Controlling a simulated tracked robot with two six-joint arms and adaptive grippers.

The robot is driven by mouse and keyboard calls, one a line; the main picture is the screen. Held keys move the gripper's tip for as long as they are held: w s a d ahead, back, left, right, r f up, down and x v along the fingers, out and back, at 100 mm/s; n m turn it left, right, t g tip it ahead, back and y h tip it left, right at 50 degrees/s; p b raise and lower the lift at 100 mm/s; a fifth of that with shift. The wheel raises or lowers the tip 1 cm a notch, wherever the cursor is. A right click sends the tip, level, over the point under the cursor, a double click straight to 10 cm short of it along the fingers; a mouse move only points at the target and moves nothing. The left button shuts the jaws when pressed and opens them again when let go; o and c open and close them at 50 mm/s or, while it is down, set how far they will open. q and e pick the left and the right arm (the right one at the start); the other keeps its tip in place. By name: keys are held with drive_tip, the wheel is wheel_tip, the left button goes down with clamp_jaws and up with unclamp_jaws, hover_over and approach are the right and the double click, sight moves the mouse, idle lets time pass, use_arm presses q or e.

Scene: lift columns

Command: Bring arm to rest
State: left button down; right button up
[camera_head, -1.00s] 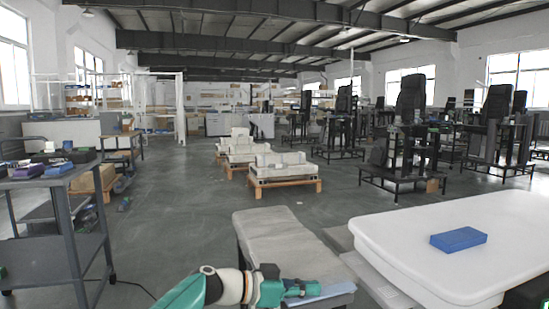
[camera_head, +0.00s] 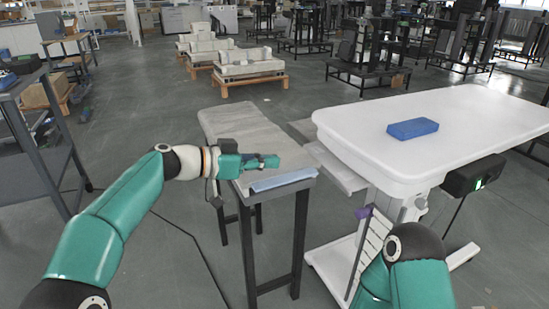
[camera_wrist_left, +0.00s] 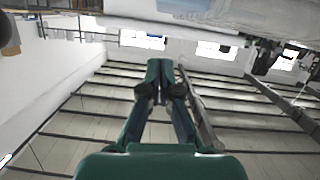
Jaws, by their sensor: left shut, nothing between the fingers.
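My left arm comes in from the left in the head view, green with a black and white wrist. My left gripper (camera_head: 268,161) is shut and empty, above the narrow grey bench. In the left wrist view the shut gripper fingers (camera_wrist_left: 160,80) point away from the camera, with nothing between them. My right arm (camera_head: 417,270) shows at the bottom right as a green and black bent joint; its gripper is out of view.
The narrow grey bench (camera_head: 240,122) has a light blue strip (camera_head: 283,180) along its front edge. To its right a white table (camera_head: 460,112) bears a blue block (camera_head: 412,129). A dark metal rack (camera_head: 30,140) stands at the left.

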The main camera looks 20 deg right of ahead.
use_arm(q)
drive_tip(key=a+f+n, duration=0.1)
drive_tip(key=a+f, duration=0.1)
drive_tip(key=a, duration=1)
drive_tip(key=s+a+f+n+g+y, duration=0.1)
drive_tip(key=s+a+f+n+y, duration=0.15)
drive_tip(key=f, duration=0.65)
drive_tip(key=s+a+f+n+y, duration=0.1)
drive_tip(key=s+a+f, duration=0.15)
drive_tip(key=f, duration=0.75)
drive_tip(key=s+a+f+n+g+y, duration=0.1)
drive_tip(key=s+f+n, duration=0.15)
drive_tip(key=f, duration=0.65)
drive_tip(key=s+a+f+n+g+y, duration=0.1)
drive_tip(key=s+a+f+n+y, duration=0.15)
drive_tip(key=s+f, duration=0.5)
drive_tip(key=s+a+f+n+y, duration=0.25)
drive_tip(key=s+f, duration=0.25)
drive_tip(key=s, duration=0.6)
drive_tip(key=s+a+f+n+g+y, duration=0.1)
drive_tip(key=s+a+f, duration=0.2)
drive_tip(key=s+f, duration=0.45)
wheel_tip(320, 180, up, 39)
drive_tip(key=n+t+p, duration=0.2)
drive_tip(key=n+p, duration=0.2)
drive_tip(key=p, duration=3.3)
drive_tip(key=shift+w+f, duration=0.15)
drive_tip(key=shift+w, duration=0.1)
drive_tip(key=shift+a+y, duration=0.1)
drive_tip(key=shift+y, duration=0.15)
